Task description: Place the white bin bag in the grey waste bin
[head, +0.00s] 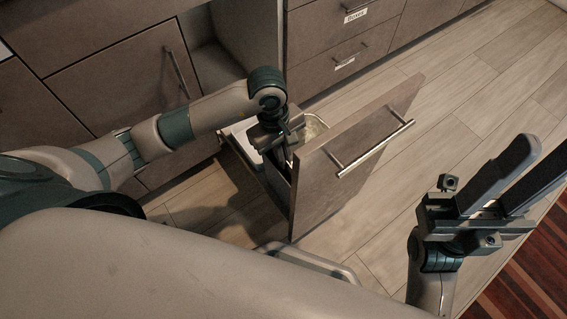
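A pulled-out drawer (330,178) holds bins behind its brown front. A pale, crumpled translucent shape, possibly the white bin bag (315,128), shows at its far right. A light bin rim (240,132) shows at the drawer's left side. I cannot make out clearly which bin is the grey one. My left gripper (287,150) points down into the drawer, between the light rim and the pale shape. Its fingertips are mostly hidden, and I cannot tell whether it holds anything. My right gripper (547,155) is open and empty at the right, away from the drawer.
The drawer's long metal handle (372,150) sticks out at its front. Closed brown cabinets (120,85) and labelled drawers (345,45) line the back. An open niche (215,70) is behind the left forearm. The wooden floor (470,90) to the right is clear.

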